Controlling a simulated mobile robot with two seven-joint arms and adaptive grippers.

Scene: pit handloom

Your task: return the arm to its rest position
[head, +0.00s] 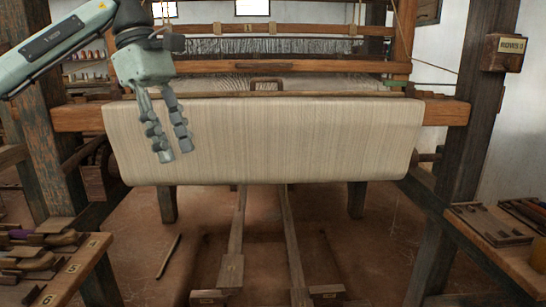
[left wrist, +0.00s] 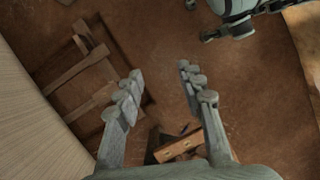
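My left arm comes in from the upper left in the head view. My left gripper (head: 175,152) hangs fingers down in front of the pale striped cloth roll (head: 290,140), over its left part. In the left wrist view the two fingers of my left gripper (left wrist: 160,70) stand apart with nothing between them, so it is open and empty. The cloth (left wrist: 35,125) fills the left side of that view, beside the fingers. I cannot tell the exact gap to the cloth.
A left bench (head: 85,270) holds several tools. A right bench (head: 515,265) holds small trays. Thick loom posts (head: 465,120) stand on both sides. Wooden treadles (head: 236,235) lie below the cloth. The brown floor (left wrist: 250,80) is mostly open beneath the gripper.

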